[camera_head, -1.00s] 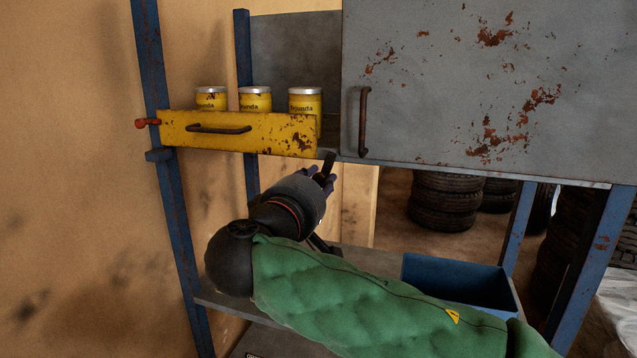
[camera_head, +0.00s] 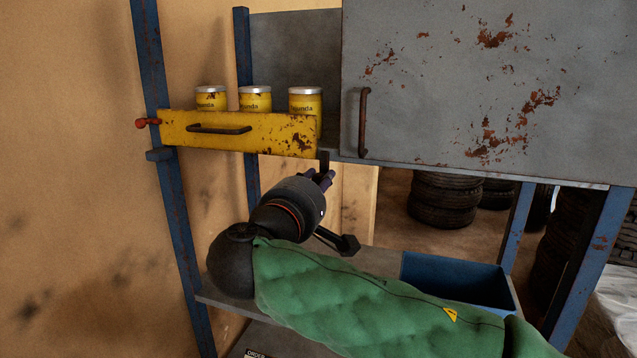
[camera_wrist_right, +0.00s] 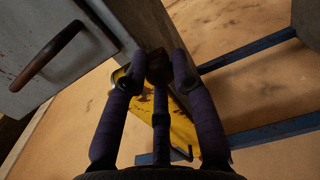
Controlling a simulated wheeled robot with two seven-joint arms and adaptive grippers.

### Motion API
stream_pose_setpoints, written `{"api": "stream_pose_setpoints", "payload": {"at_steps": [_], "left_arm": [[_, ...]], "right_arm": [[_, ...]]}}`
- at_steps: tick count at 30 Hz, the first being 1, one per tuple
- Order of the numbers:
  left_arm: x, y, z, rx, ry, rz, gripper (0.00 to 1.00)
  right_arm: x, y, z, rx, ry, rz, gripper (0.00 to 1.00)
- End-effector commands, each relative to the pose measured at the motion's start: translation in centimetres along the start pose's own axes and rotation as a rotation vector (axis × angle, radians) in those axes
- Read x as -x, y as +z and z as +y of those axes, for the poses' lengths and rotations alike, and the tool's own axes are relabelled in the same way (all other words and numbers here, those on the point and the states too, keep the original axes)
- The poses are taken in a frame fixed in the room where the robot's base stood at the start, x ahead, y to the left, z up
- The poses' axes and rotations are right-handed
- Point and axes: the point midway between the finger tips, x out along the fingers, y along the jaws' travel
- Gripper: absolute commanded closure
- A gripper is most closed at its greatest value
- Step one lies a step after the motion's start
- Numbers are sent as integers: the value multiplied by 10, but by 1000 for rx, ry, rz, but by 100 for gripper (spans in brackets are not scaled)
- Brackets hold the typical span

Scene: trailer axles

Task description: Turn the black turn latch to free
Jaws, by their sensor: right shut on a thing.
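The black turn latch (camera_head: 323,158) is a small dark piece under the right end of the yellow drawer front, next to the grey door's lower left corner. It stands about upright in the head view. My right gripper (camera_head: 322,176) reaches up to it from below and is shut on it. My left gripper is in neither view.
The yellow drawer (camera_head: 265,133) with a dark handle holds yellow cans (camera_head: 305,102). The rusty grey door (camera_head: 450,90) with its handle (camera_head: 363,122) is close on the right. A red knob (camera_head: 147,122) is on the left post. A blue bin (camera_head: 455,272) stands on the lower shelf.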

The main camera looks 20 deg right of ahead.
Motion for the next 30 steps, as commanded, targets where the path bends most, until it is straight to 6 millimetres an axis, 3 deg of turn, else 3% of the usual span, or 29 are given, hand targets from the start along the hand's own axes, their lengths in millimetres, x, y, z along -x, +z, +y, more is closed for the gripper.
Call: {"api": "stream_pose_setpoints", "payload": {"at_steps": [4, 5, 7, 20, 30], "left_arm": [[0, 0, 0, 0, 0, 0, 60], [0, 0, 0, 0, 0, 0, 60], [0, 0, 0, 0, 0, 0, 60], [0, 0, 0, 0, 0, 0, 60], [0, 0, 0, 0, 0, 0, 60]], "right_arm": [[0, -1, 2, -1, 5, 4, 100], [0, -1, 2, -1, 5, 4, 71], [0, -1, 2, -2, 4, 4, 51], [6, -1, 0, -1, 1, 3, 51], [66, -3, 1, -1, 3, 8, 51]]}}
